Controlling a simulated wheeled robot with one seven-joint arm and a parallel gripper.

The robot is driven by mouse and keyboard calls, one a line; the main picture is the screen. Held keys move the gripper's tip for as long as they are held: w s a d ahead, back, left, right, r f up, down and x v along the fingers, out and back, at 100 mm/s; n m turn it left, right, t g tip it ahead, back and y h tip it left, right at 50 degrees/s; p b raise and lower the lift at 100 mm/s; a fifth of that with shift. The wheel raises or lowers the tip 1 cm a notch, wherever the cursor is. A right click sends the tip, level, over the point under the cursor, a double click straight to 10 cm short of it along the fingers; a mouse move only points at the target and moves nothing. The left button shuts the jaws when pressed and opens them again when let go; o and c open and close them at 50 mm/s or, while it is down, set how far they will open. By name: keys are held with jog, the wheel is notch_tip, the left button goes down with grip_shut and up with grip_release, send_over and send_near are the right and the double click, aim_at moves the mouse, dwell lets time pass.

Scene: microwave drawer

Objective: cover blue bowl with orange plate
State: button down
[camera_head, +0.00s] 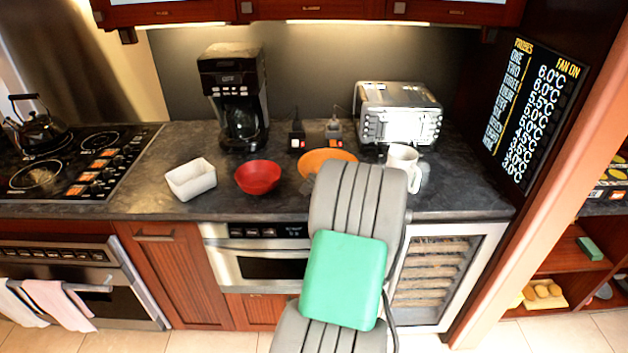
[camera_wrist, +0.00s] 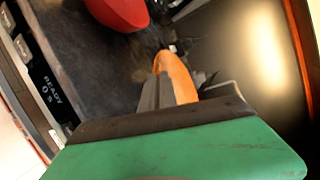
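The orange plate (camera_head: 327,162) shows behind my arm at the counter's middle. In the wrist view the plate (camera_wrist: 178,75) is seen nearly edge-on, right at my fingertips. My gripper (camera_wrist: 160,82) has its two grey fingers close together, with the plate's near rim apparently pinched between them; the exact contact is partly hidden. No blue bowl shows in either view. A red bowl (camera_head: 257,177) stands upright and uncovered on the counter, left of the plate; it also shows in the wrist view (camera_wrist: 118,10).
A white rectangular dish (camera_head: 191,179) stands left of the red bowl. A coffee maker (camera_head: 234,100) and a toaster (camera_head: 399,113) stand at the back. A white mug (camera_head: 404,166) is right of the plate. The stove (camera_head: 70,160) is far left. Front counter space is mostly clear.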

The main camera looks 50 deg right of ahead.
jog(key=c, duration=1.6)
grip_release()
jog(key=shift+o, duration=0.2)
jog(key=shift+f, duration=0.1)
